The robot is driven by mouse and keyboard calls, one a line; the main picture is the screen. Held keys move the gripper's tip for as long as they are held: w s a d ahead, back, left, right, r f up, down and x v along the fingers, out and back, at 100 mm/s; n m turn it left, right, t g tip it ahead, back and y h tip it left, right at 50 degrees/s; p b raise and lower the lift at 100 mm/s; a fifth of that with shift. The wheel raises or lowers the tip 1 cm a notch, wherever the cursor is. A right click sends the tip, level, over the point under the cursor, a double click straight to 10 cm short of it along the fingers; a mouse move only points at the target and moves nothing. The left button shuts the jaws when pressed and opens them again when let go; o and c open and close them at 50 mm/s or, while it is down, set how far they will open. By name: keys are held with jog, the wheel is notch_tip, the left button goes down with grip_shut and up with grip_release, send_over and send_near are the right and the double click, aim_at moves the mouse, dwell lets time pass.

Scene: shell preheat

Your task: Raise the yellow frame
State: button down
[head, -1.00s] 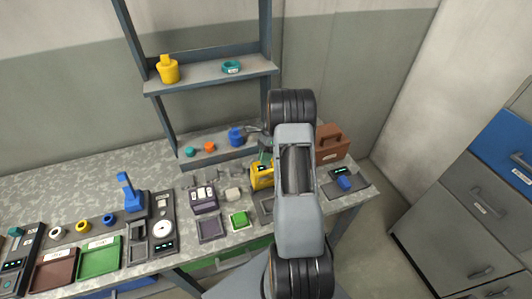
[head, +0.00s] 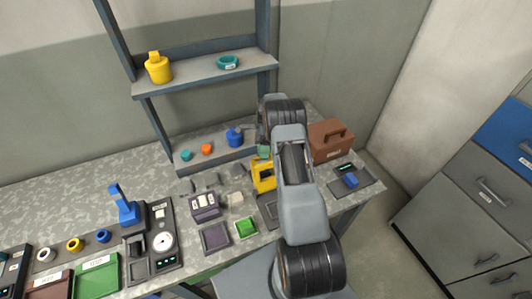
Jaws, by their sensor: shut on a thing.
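The yellow frame (head: 264,181) stands upright at the right part of the workbench, beside the front arm link. It has a dark opening, and its right side is hidden by my arm. My gripper (head: 263,156) is at the frame's upper edge, shut on it. The fingers are small and mostly hidden by my arm. A small green part shows just above the frame. I cannot tell whether the frame's lower edge is clear of the bench.
A brown box (head: 331,141) stands right of my arm, behind a dark pad with a blue block (head: 351,181). A purple device (head: 205,206) and a green block (head: 244,228) lie left of the frame. A shelf (head: 206,80) with a yellow container (head: 159,68) rises behind.

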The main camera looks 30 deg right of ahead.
jog(key=shift+a+f, duration=0.15)
jog(key=shift+f, duration=0.4)
jog(key=c, duration=1.5)
grip_release()
jog(key=shift+o, duration=0.7)
jog(key=shift+w, duration=0.15)
jog(key=shift+o, duration=1)
jog(key=shift+r, duration=0.1)
jog(key=shift+w+r, duration=0.15)
